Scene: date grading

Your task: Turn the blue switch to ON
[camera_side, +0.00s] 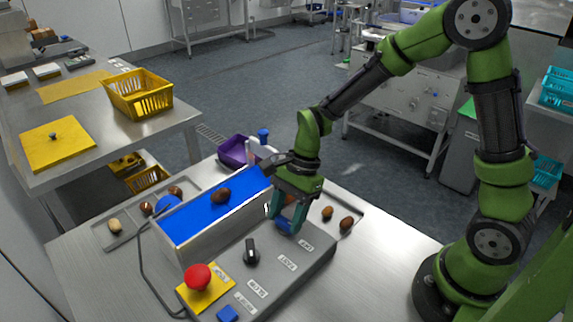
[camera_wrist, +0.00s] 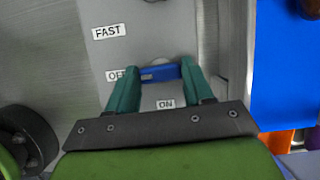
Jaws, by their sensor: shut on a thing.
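The blue switch (camera_wrist: 160,73) is a small bar on the grey control panel, lying between the two teal fingers of my gripper (camera_wrist: 158,76) in the wrist view. The fingers are shut on it, one at each end. The bar lies crosswise, its left end beside the OFF label (camera_wrist: 115,75). The ON label (camera_wrist: 165,103) is below the bar in that view, between the fingers. In the side view my gripper (camera_side: 287,220) points down at the panel's far right part, and the blue switch (camera_side: 285,227) shows partly between the fingers.
The panel (camera_side: 225,268) also bears a black knob (camera_side: 251,253), a red mushroom button (camera_side: 198,277) on a yellow plate and a blue button (camera_side: 227,313). A blue conveyor belt (camera_side: 190,222) with a date on it runs behind. Dates lie on trays at both ends.

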